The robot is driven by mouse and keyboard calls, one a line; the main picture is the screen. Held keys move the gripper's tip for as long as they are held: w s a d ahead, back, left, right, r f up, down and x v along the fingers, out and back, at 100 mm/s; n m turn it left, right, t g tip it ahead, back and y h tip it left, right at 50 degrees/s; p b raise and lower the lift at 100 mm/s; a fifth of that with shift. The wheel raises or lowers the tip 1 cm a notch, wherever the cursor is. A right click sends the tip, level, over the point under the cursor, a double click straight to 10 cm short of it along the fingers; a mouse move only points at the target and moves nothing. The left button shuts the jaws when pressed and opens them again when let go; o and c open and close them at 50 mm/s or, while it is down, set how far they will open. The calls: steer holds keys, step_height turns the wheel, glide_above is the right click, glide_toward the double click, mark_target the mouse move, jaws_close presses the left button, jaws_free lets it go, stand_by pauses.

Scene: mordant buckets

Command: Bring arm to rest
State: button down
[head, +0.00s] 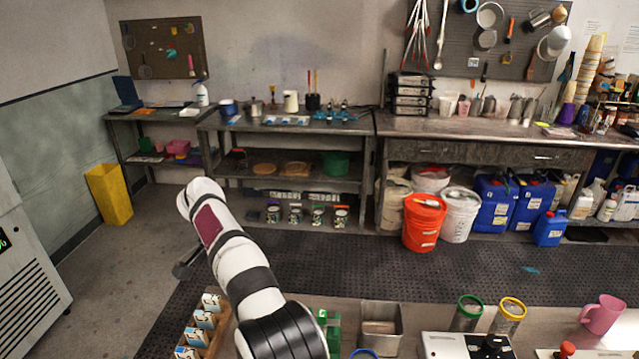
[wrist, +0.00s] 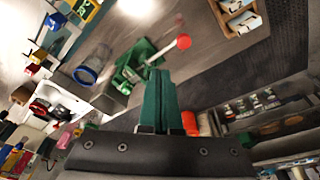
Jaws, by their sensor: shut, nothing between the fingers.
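My gripper (wrist: 160,76) shows in the wrist view as two teal fingers pressed together, with nothing between them. They point over the near bench, in front of a green device with a red knob (wrist: 184,41). In the head view my arm rises from the bench's front edge and leans left. A dark part at its far end shows left of the arm, but the fingers cannot be made out there.
The near bench holds a wooden rack of cartons (head: 217,303), a metal tin (head: 381,325), lidded jars (head: 467,313) and a pink jug (head: 602,315). An orange bucket (head: 424,224) and a white bucket (head: 459,216) stand on the far floor. The dark mat (head: 340,265) between is mostly clear.

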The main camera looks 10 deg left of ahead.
steer(key=s+d+r+n+g+y, duration=0.1)
steer(key=s+d+r, duration=0.5)
steer(key=d, duration=0.4)
steer(key=s+d+r+n+g+y, duration=0.1)
steer(key=s+d+r, duration=0.2)
steer(key=s+d, duration=0.55)
steer(key=s+d+f, duration=0.3)
steer(key=s, duration=0.6)
steer(key=s+d+f+n+y, duration=0.1)
steer(key=s+d+f, duration=0.2)
steer(key=s, duration=0.6)
steer(key=shift+s+d+f+y, duration=0.15)
steer(key=shift+s+d+y, duration=0.2)
steer(key=shift+d, duration=0.35)
